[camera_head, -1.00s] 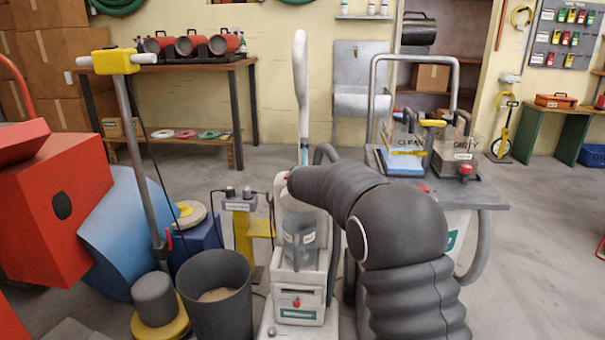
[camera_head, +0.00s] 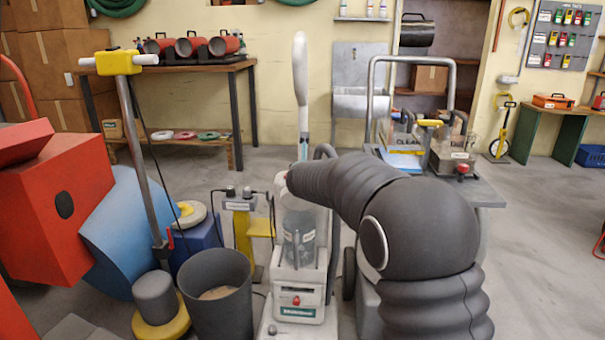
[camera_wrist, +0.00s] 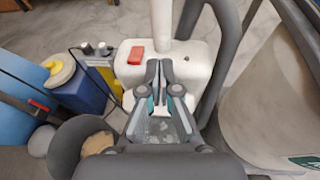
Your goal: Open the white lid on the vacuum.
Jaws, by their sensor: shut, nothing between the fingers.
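The white upright vacuum (camera_head: 297,300) stands in front of me, with a tall white handle (camera_head: 301,75) and a clear grey tank (camera_head: 299,240). In the wrist view its white upper housing (camera_wrist: 190,62) carries a red tab (camera_wrist: 135,55), with the clear tank (camera_wrist: 160,130) below. I cannot tell where the lid's seam runs; the lid looks down. My gripper (camera_wrist: 160,68) is shut and empty, its fingertips over the front of the white housing, right of the red tab. I cannot tell if they touch it. In the head view my arm hides part of the housing.
A dark grey bin (camera_head: 217,298) stands close left of the vacuum, with a yellow post stand (camera_head: 243,228) behind it. A grey hose (camera_wrist: 228,60) runs right of the housing. A grey cart (camera_head: 490,190) stands at the right. Open floor lies farther right.

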